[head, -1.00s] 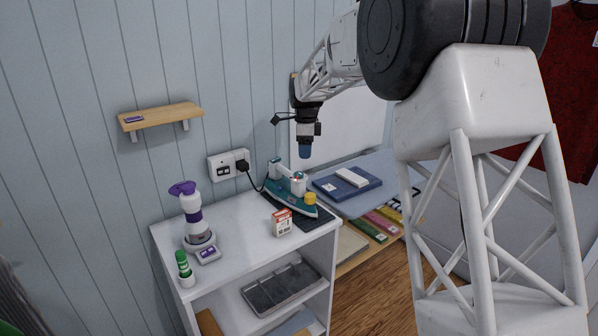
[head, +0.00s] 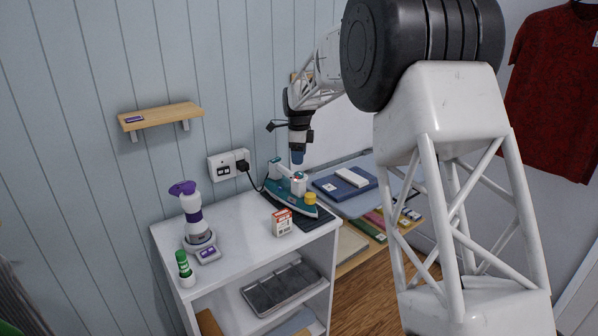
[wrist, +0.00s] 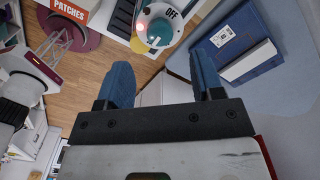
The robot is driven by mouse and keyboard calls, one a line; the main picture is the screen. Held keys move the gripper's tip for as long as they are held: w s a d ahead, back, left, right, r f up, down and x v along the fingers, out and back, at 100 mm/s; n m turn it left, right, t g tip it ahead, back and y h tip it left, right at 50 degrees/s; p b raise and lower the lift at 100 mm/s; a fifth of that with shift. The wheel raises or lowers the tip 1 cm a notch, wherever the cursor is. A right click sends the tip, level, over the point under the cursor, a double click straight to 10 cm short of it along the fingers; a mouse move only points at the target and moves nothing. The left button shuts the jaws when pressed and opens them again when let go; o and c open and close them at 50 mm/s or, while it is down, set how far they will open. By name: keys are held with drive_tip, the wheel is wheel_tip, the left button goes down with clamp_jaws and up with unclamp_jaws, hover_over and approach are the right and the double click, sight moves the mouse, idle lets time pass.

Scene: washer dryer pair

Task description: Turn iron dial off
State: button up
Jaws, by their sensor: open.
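The teal iron (head: 280,198) lies on its dark pad on top of the white shelf unit. A white housing (head: 298,182) and a yellow knob-like part (head: 310,198) stand on it. In the wrist view the round teal dial (wrist: 160,31) shows at the top on its white housing, with an OFF label beside it and a lit red light at its left. My gripper (head: 297,157) hangs above the iron, pointing down. In the wrist view its two blue fingers (wrist: 163,82) are apart with nothing between them, and the dial lies beyond the tips, apart from them.
A small box (head: 281,222) marked PATCHES stands beside the iron. A purple-topped bottle (head: 191,205) and a green-capped tube (head: 184,266) stand left. A plugged cord runs from the wall socket (head: 229,164). A blue book (head: 328,189) bearing a white block lies right.

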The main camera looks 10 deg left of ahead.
sight(299, 173)
drive_tip(key=shift+f, duration=3.15)
drive_tip(key=c, duration=0.9)
